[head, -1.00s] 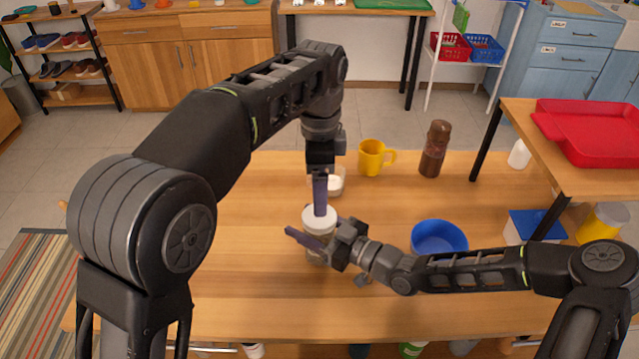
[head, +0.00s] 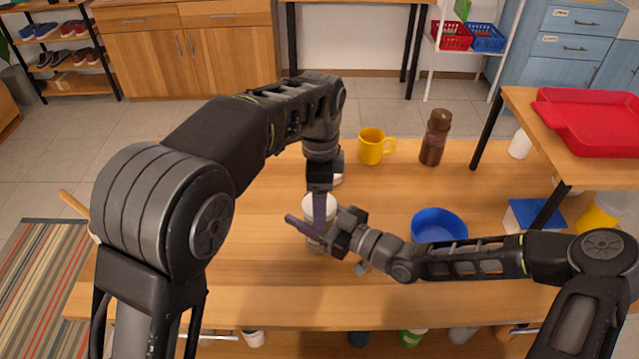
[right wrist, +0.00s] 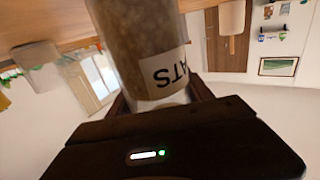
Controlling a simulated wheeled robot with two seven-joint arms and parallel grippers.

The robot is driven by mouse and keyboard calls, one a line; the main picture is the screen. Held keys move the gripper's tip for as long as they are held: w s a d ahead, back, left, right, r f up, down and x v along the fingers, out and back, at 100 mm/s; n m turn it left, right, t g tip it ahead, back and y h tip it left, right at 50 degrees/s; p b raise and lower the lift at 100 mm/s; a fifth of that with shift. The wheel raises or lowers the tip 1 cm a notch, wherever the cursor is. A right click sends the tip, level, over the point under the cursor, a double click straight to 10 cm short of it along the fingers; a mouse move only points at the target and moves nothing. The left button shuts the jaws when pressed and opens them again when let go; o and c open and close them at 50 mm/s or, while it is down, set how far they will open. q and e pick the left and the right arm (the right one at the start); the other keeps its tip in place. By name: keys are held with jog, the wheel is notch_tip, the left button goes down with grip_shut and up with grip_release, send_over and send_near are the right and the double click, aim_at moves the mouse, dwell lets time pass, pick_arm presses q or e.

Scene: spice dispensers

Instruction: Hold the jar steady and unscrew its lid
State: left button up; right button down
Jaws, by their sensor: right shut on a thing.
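The jar (head: 316,245) stands on the wooden table with its white lid (head: 310,208) on top. In the right wrist view the jar (right wrist: 137,40) is clear, filled with brownish grains, with a white label reading "ATS". My right gripper (head: 318,234) comes in from the right and is shut on the jar's body, one finger across its front. My left gripper (head: 320,210) points straight down at the lid. One of its fingers shows in front of the lid; the other is hidden, so its grip cannot be told.
A small white dish (head: 338,180) is mostly hidden behind my left wrist. A yellow mug (head: 371,147) and brown bottle (head: 435,138) stand behind the jar. A blue bowl (head: 439,226) sits right of it, close to my right forearm. The table's left part is clear.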

pick_arm(q)
jog(key=shift+f, duration=0.4)
jog(key=shift+c, duration=0.4)
jog(key=c, duration=1.4)
jog(key=n, duration=1)
jog(key=o, duration=1.4)
jog(key=shift+o, duration=0.8)
